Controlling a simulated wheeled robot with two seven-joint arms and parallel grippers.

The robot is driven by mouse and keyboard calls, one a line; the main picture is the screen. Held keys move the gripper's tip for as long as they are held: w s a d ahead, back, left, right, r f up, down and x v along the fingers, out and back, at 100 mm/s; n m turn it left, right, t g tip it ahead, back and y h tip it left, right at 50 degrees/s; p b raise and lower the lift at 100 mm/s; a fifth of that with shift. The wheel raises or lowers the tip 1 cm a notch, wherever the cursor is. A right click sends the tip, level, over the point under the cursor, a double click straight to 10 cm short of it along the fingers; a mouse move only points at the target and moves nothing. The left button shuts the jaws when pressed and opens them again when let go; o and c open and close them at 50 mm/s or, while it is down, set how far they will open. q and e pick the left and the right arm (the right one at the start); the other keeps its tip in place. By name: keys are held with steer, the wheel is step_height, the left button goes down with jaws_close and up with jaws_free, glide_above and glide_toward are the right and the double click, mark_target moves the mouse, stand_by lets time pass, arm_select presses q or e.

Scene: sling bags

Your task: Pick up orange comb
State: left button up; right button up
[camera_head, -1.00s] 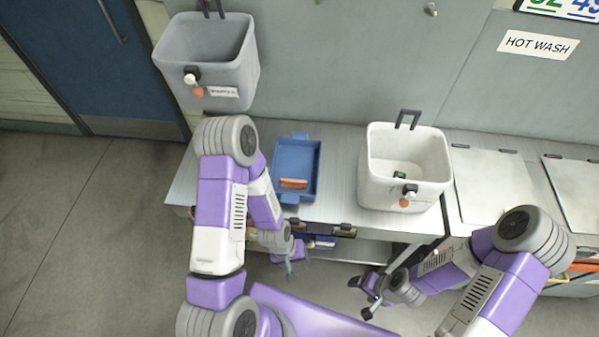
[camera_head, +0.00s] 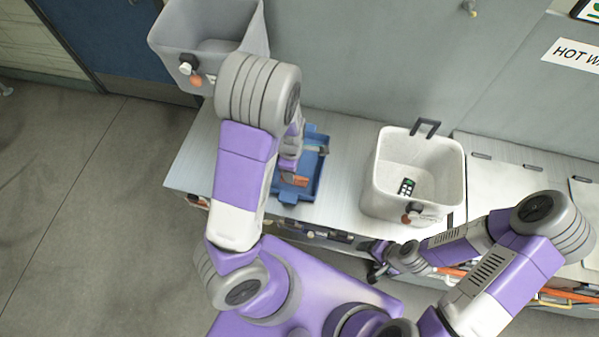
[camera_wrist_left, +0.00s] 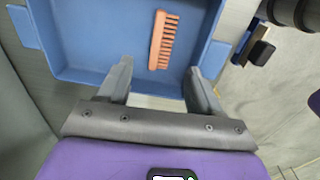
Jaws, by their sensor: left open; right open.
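The orange comb (camera_wrist_left: 163,41) lies in the blue tray (camera_wrist_left: 84,66) in the left wrist view, its teeth facing right. In the head view the comb (camera_head: 296,181) shows partly in the blue tray (camera_head: 316,178) on the counter, beside my left arm. My left gripper (camera_wrist_left: 160,72) is open and empty over the tray, with the comb beyond the fingertips and between their lines. In the head view my left arm hides part of the tray. My right gripper (camera_head: 374,261) is open and empty in front of the counter, below the white bin.
A white bin (camera_head: 388,197) with a small dark device (camera_head: 407,187) inside stands on the counter right of the tray. A grey bin (camera_head: 207,30) is at the upper left. Pale panels (camera_head: 500,190) lie to the right.

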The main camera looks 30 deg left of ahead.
arm_select(q)
step_height(320, 180, down, 7)
steer(key=shift+w+d+f+b, duration=0.1)
steer(key=shift+d+f+b, duration=0.05)
steer(key=shift+b, duration=0.7)
